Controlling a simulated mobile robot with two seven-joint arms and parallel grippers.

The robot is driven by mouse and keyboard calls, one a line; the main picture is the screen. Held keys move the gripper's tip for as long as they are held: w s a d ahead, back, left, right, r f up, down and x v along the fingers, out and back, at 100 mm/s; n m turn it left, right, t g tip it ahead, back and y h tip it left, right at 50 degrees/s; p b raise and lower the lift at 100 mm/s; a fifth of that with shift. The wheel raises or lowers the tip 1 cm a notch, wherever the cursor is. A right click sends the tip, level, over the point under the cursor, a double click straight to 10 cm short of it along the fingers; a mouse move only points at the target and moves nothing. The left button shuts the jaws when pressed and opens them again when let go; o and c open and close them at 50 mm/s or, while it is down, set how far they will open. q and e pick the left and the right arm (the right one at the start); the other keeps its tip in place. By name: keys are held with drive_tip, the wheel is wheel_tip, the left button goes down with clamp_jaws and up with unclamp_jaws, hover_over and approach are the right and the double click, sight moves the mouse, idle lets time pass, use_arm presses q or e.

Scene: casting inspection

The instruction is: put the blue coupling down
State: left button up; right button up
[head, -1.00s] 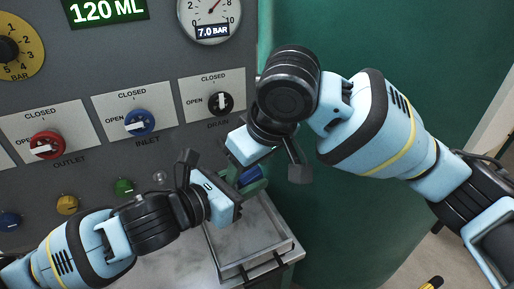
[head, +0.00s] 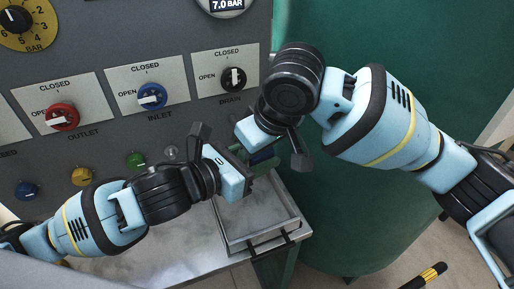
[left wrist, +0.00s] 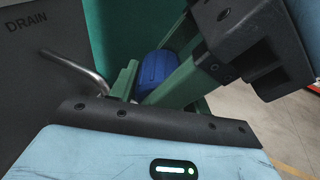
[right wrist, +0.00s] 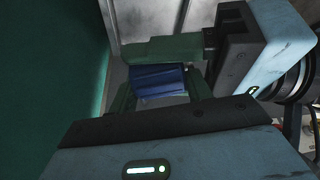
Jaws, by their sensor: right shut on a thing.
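The blue coupling (head: 262,155) shows only in part in the head view, between my two grippers. My right gripper (right wrist: 160,92) is shut on it; the coupling (right wrist: 158,80) sits between its green fingers in the right wrist view. My left gripper (head: 251,170) is close beside it, its green fingers apart. In the left wrist view the coupling (left wrist: 157,68) shows beyond the left fingers, partly hidden by a green finger of the right gripper. The coupling is held above the back of a grey metal tray (head: 230,240); whether the left fingers touch it I cannot tell.
The control panel stands behind, with the red outlet knob (head: 62,117), blue inlet knob (head: 152,96) and black drain knob (head: 234,79). A large green tank (head: 345,210) is right of the tray. The bench top (head: 165,255) left of the tray is clear.

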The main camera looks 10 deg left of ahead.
use_arm(q)
drive_tip(key=o, duration=0.4)
